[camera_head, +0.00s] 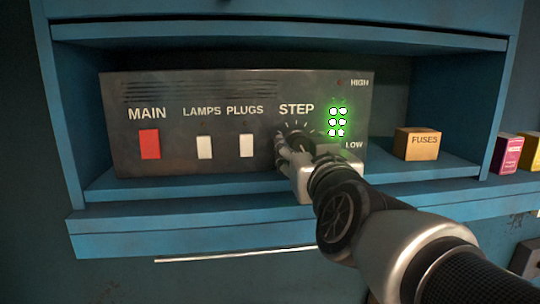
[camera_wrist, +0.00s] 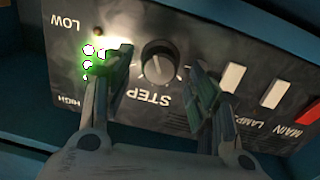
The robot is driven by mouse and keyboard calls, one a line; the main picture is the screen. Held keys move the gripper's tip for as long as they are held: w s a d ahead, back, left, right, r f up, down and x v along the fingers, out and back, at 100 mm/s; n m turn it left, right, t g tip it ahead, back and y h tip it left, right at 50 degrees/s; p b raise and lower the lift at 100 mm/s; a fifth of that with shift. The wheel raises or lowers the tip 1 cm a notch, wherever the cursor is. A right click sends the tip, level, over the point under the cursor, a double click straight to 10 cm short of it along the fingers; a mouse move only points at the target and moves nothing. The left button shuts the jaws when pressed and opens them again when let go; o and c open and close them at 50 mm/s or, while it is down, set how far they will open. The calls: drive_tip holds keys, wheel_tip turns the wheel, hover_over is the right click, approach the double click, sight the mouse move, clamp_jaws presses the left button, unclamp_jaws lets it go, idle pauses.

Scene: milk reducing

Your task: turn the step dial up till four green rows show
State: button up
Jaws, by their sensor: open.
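The dark round step dial (camera_head: 297,137) is on the front of a black control box, under the word STEP. To its right, green lamps (camera_head: 338,121) glow in three rows of two, above LOW. The wrist view shows the panel upside down, with the dial (camera_wrist: 158,62) in the middle and the green lamps (camera_wrist: 92,58) partly hidden by a finger. My gripper (camera_wrist: 160,68) is open, one finger on each side of the dial in that view, with gaps showing between. In the head view, my gripper (camera_head: 288,150) covers the dial's lower part.
The box (camera_head: 220,90) stands in a blue shelf. A red MAIN switch (camera_head: 150,144) and white LAMPS (camera_head: 204,148) and PLUGS (camera_head: 246,146) switches are left of the dial. A FUSES box (camera_head: 417,144) stands to the right. Small coloured boxes (camera_head: 508,153) sit at the far right.

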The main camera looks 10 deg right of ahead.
drive_tip(key=shift+w, duration=0.85)
drive_tip(key=c, duration=1.1)
drive_tip(key=shift+o, duration=0.2)
drive_tip(key=shift+d+m+b, duration=0.1)
drive_tip(key=shift+m+b, duration=0.8)
drive_tip(key=shift+m, duration=1.9)
drive_tip(key=o, duration=1.1)
drive_tip(key=shift+c, duration=0.2)
